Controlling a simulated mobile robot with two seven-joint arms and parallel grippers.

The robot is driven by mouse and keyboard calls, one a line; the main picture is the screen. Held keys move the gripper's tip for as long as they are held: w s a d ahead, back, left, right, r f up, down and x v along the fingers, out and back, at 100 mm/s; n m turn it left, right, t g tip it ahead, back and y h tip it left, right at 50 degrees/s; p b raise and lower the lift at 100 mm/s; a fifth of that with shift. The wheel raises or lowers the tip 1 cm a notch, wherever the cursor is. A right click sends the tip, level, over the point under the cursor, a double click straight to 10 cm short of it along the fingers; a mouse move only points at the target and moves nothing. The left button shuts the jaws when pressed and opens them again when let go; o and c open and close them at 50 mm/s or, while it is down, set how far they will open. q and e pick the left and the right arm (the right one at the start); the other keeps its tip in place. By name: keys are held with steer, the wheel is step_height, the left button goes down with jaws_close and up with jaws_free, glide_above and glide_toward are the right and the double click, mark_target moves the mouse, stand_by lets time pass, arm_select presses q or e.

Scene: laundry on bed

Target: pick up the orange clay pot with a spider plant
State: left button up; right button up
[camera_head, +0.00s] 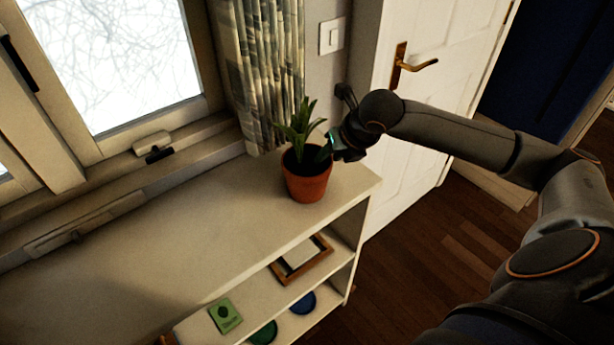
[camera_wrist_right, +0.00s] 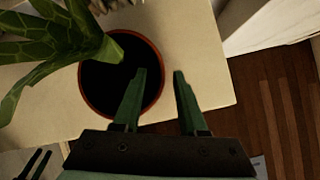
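The orange clay pot (camera_head: 306,187) stands upright on top of the white shelf, near its right end, with a green spider plant (camera_head: 300,130) in it. In the right wrist view the pot (camera_wrist_right: 104,80) appears from above, with dark soil, an orange rim and broad leaves (camera_wrist_right: 55,42) at the left. My right gripper (camera_wrist_right: 159,74) is open at the pot's right side. Its left finger overlaps the pot's opening and its right finger is outside, so the rim lies between them in the picture. Contact cannot be told. My left gripper is not in view.
The white shelf (camera_head: 200,240) holds a wooden frame (camera_head: 322,262), a green book (camera_head: 225,316) and round green and blue items below. A curtain (camera_head: 262,70) and window are behind the pot. A white door (camera_head: 440,50) is at the right. The shelf top left of the pot is clear.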

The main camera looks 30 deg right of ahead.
jaws_close()
stand_by(1.2)
steer(key=shift+r, duration=0.15)
